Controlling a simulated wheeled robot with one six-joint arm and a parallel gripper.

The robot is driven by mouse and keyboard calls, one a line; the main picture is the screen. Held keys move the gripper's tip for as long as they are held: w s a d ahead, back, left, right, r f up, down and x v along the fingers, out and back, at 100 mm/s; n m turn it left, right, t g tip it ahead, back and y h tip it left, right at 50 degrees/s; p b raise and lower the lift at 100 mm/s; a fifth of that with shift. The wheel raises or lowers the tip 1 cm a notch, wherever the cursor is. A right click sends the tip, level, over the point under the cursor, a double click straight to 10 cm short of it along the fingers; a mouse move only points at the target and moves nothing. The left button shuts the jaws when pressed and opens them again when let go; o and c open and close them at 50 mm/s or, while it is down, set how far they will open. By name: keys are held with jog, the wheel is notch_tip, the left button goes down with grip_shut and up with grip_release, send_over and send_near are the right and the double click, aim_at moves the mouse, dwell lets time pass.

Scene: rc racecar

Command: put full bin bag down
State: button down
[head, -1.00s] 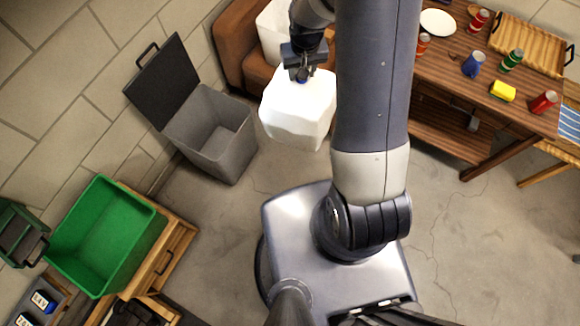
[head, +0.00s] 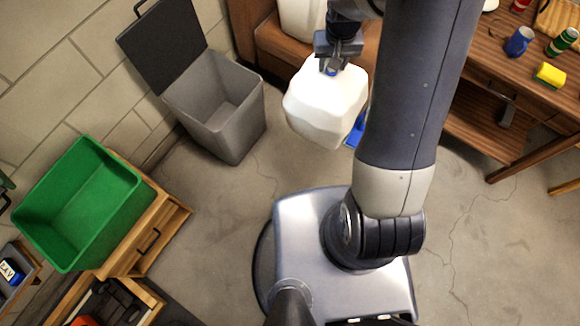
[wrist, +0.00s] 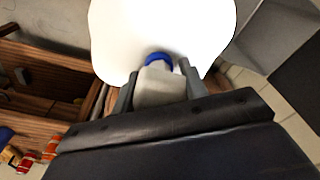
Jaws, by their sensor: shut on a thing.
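The full bin bag (head: 325,103) is white and bulky, and hangs in the air under my gripper (head: 331,70) in the head view. In the wrist view, the bag (wrist: 160,28) fills the top middle. My gripper (wrist: 158,88) is shut on its pale neck, just behind a blue band. A grey bin (head: 216,105) with its dark lid (head: 162,42) open stands to the left of the bag, apart from it. The inside of the bin looks empty.
A green crate (head: 84,200) sits on a wooden cabinet at the left. A wooden table (head: 505,85) with a blue mug (head: 519,42) and a yellow sponge (head: 549,74) stands at the right. A blue object (head: 355,131) shows partly behind the bag. Floor between bin and my base is clear.

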jog(key=f+b, duration=0.6)
jog(key=b, duration=0.1)
jog(key=f+b, duration=1.4)
jog(key=b, duration=0.1)
jog(key=shift+w+a+f, duration=0.1)
jog(key=shift+w+a, duration=0.25)
jog(key=shift+a, duration=0.05)
jog(key=s+a+f+b, duration=0.2)
jog(key=a+f+b, duration=0.1)
jog(key=f, duration=0.6)
jog(key=s+a+f+b, duration=0.2)
jog(key=a+f+b, duration=0.1)
jog(key=f, duration=0.7)
jog(key=s+a+f+b, duration=0.1)
jog(key=a+f+b, duration=0.2)
jog(key=f, duration=0.7)
jog(key=shift+s+a+m, duration=0.15)
jog(key=shift+s+m, duration=0.25)
jog(key=shift+f+b, duration=0.1)
jog(key=shift+b, duration=0.2)
jog(key=shift+f, duration=0.15)
jog(key=c, duration=0.8)
grip_release()
